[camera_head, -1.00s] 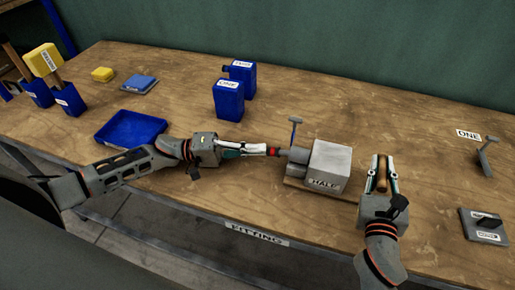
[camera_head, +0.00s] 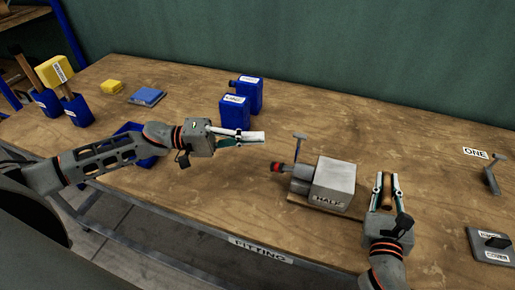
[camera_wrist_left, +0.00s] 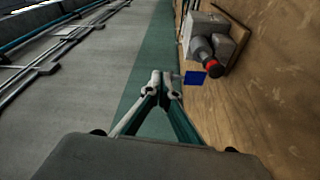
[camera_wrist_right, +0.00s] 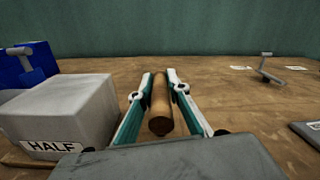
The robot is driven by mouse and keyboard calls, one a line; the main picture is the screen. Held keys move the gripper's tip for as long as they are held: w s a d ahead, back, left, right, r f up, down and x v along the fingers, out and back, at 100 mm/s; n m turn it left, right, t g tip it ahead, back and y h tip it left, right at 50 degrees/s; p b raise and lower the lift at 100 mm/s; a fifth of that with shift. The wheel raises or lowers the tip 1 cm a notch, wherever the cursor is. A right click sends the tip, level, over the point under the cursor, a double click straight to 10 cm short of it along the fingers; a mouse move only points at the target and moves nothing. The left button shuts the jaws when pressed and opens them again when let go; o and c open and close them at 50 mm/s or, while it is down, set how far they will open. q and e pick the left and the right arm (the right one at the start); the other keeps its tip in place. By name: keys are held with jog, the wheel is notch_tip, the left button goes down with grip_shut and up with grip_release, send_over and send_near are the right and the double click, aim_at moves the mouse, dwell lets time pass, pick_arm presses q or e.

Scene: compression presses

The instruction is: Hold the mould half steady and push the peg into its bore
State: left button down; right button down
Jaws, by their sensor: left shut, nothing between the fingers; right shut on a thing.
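The mould half (camera_head: 333,182), a grey block labelled HALF, sits on a thin wooden board. It also shows in the right wrist view (camera_wrist_right: 65,108) and the left wrist view (camera_wrist_left: 204,26). A grey cylinder with a red end (camera_head: 276,167) adjoins its left side. My left gripper (camera_head: 262,137) is shut and empty, raised to the left of that red end and apart from it. My right gripper (camera_head: 387,178) is shut on the brown cylindrical peg (camera_wrist_right: 160,108), right of the block and apart from it. The bore is not visible.
An upright T-shaped handle (camera_head: 299,146) stands behind the grey cylinder. Two blue bottles (camera_head: 235,112) stand farther back. A blue tray (camera_head: 118,136) is partly hidden behind my left arm. A grey plate (camera_head: 490,246) and a grey bracket (camera_head: 491,176) are at right.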

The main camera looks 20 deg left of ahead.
pick_arm(q)
jog(key=shift+r, duration=0.25)
jog(key=c, duration=2.4)
grip_release()
jog(key=shift+r, duration=0.1)
jog(key=o, duration=0.6)
jog(key=shift+s+d+r+m+g, duration=0.1)
jog(key=shift+d+r+m+g, duration=0.05)
jog(key=shift+d+m+g, duration=0.15)
jog(key=shift+o, duration=0.2)
jog(key=s+d+r+m+g+y, duration=0.1)
jog(key=s+d+m+g+y, duration=0.45)
jog(key=d+m+g, duration=0.6)
notch_tip(320, 180, up, 2)
jog(key=m+t+y, duration=0.7)
jog(key=y, duration=0.5)
send_over(284, 166)
jog(key=f, duration=0.6)
jog(key=shift+w+a+f, duration=0.15)
jog(key=shift+w+a, duration=0.1)
jog(key=shift+a, duration=0.1)
jog(key=shift+s+d+f, duration=0.15)
jog(key=shift+d+f, duration=0.05)
jog(key=shift+f, duration=1.15)
jog(key=shift+s+d+f, duration=0.1)
jog(key=shift+d+f, duration=0.1)
jog(key=shift+f, duration=1.1)
